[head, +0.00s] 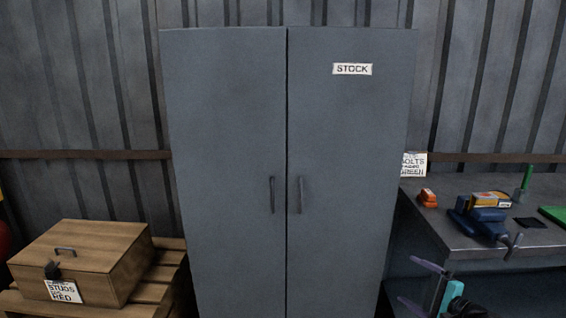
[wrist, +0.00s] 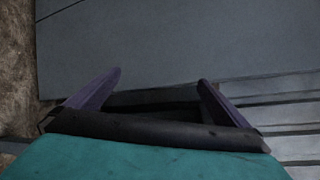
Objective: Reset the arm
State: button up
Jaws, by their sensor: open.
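My gripper (head: 408,279) is at the lower right of the head view, in front of the cabinet's right side and the bench. Its two purple fingers are spread apart and point left. In the wrist view my gripper (wrist: 160,78) is open with nothing between its fingers. Beyond the fingers is a plain grey surface. Most of my arm is outside the head view.
A closed grey cabinet (head: 230,130) marked STOCK stands in the middle. At left, a closed wooden box (head: 95,250) sits on a pallet (head: 165,270). At right, a bench (head: 445,215) bears a blue vise (head: 482,222), an orange item (head: 428,198) and a yellow box (head: 490,199).

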jog(key=s+a+f+n+g+y+p, duration=0.1)
jog(key=a+f+n+g, duration=0.15)
jog(key=a+f, duration=0.6)
jog(key=s+a+f+n+g+y+p, duration=0.1)
jog(key=a+f+g+y+p, duration=0.3)
jog(key=a, duration=0.8)
jog(key=s+a+f+n+g+h, duration=0.2)
jog(key=s+a+f+n+g, duration=0.25)
jog(key=s+a+f, duration=0.75)
jog(key=s+a+f+n+g+h+p, duration=0.1)
jog(key=s+a+f+n+g+h, duration=0.15)
jog(key=s+f, duration=0.4)
jog(key=s+a+f+n+g+h+p, duration=0.1)
jog(key=s+a+f+n+g, duration=0.2)
jog(key=s, duration=0.6)
jog(key=s+d+f+n+g+h, duration=0.2)
jog(key=s+d+n+g+h, duration=0.1)
jog(key=s+d+h, duration=0.3)
jog(key=s+d+n, duration=0.1)
jog(key=s+d, duration=0.1)
jog(key=d, duration=0.2)
jog(key=shift+s+d, duration=0.25)
jog(key=shift+s, duration=0.1)
jog(key=shift+f, duration=0.1)
